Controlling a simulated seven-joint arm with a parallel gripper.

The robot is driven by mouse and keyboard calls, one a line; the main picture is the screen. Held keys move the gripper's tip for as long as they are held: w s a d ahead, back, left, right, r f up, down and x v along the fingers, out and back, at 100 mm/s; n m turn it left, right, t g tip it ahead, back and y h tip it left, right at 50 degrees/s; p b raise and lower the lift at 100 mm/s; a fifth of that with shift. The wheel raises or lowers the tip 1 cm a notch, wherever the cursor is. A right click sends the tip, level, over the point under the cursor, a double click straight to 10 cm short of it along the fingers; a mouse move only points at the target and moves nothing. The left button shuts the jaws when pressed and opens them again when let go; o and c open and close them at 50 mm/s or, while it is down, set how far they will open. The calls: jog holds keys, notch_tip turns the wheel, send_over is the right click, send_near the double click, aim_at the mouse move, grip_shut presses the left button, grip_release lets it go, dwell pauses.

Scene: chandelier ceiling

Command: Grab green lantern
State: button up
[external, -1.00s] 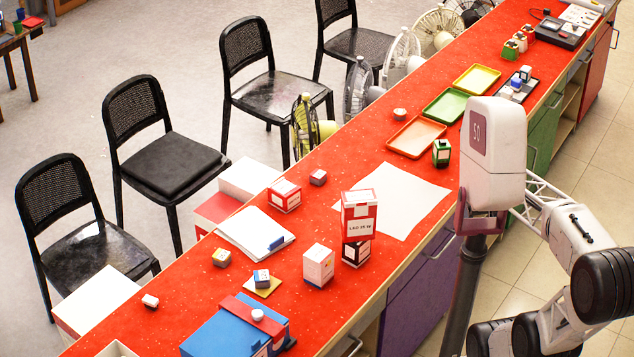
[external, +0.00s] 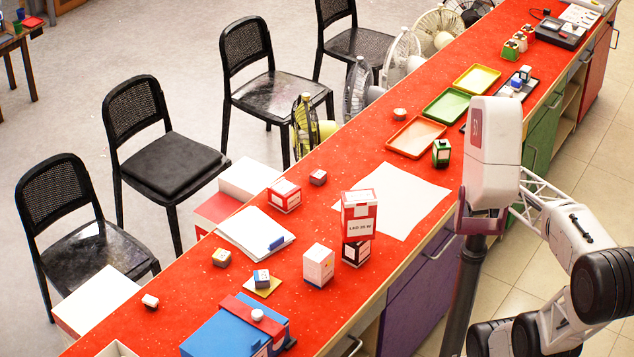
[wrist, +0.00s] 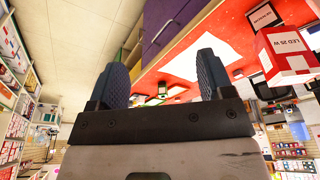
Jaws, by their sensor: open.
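The green lantern (external: 441,152) stands upright on the red counter in the external view. It is small and dark green with a pale panel, just right of the orange tray's near corner. In the wrist view my gripper (wrist: 162,80) has its two dark blue fingers spread wide, with nothing held between them. A small greenish item shows between the fingers, farther off; I cannot tell for sure that it is the lantern. In the external view the fingers cannot be made out.
An orange tray (external: 415,138), a green tray (external: 446,106) and a yellow tray (external: 477,79) lie behind the lantern. A white sheet (external: 405,195) lies in front. A red-and-white LED box (external: 358,216) sits on a darker box. A white housing with a red display (external: 494,150) rises near the counter edge.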

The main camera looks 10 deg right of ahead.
jog(key=o, duration=0.3)
dwell(0.4)
jog(key=t, duration=1.1)
send_over(441, 154)
jog(key=s+d, duration=0.1)
jog(key=s, duration=0.4)
notch_tip(441, 154, down, 20)
jog(key=shift+r, duration=0.1)
